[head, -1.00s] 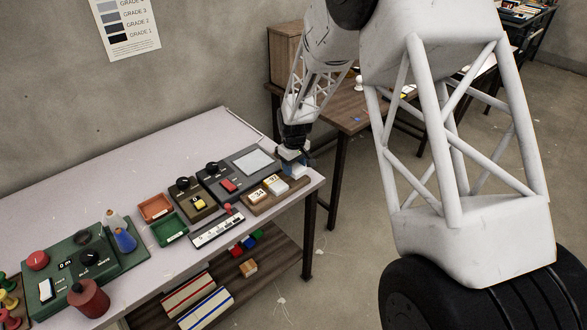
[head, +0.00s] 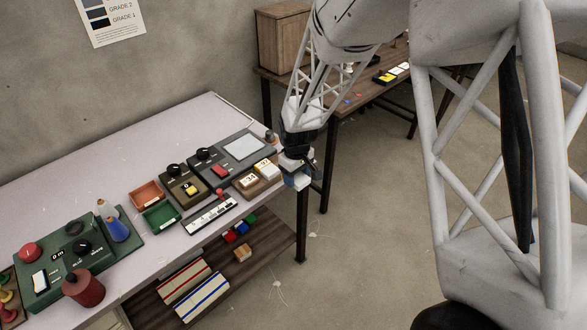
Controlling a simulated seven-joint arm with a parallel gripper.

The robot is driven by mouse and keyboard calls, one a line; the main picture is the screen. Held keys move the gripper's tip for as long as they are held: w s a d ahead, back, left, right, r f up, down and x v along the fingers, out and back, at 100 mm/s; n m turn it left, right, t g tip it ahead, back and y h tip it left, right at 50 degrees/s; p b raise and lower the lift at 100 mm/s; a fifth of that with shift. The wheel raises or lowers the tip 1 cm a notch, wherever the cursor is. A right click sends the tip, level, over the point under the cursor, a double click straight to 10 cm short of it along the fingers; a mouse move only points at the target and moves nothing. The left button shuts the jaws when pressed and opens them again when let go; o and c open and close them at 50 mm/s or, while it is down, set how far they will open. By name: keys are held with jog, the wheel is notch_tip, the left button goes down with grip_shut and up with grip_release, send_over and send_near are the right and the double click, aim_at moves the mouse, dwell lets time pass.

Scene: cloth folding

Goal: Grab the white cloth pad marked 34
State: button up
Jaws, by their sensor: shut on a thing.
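My gripper (head: 297,172) is shut on a small white block-like pad (head: 300,182), held just off the right end of the table, right of the wooden tray. Blue parts show beside it, and no mark can be read on it. A pale pad that seems to read 34 (head: 250,180) lies in the wooden tray (head: 246,193) at the table's right front corner, apart from my gripper. A second pale pad with a number (head: 265,168), perhaps 92, lies behind it to the right. My wrist hides part of the jaws.
A grey device with a pale screen (head: 243,148) stands behind the tray. A white scale strip (head: 210,214), red-orange tray (head: 148,196) and green tray (head: 160,217) lie to the left. The table's right edge and leg (head: 302,225) are close to my gripper; open floor lies beyond.

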jog(key=shift+s+d, duration=0.15)
jog(key=shift+s, duration=0.35)
dwell(0.4)
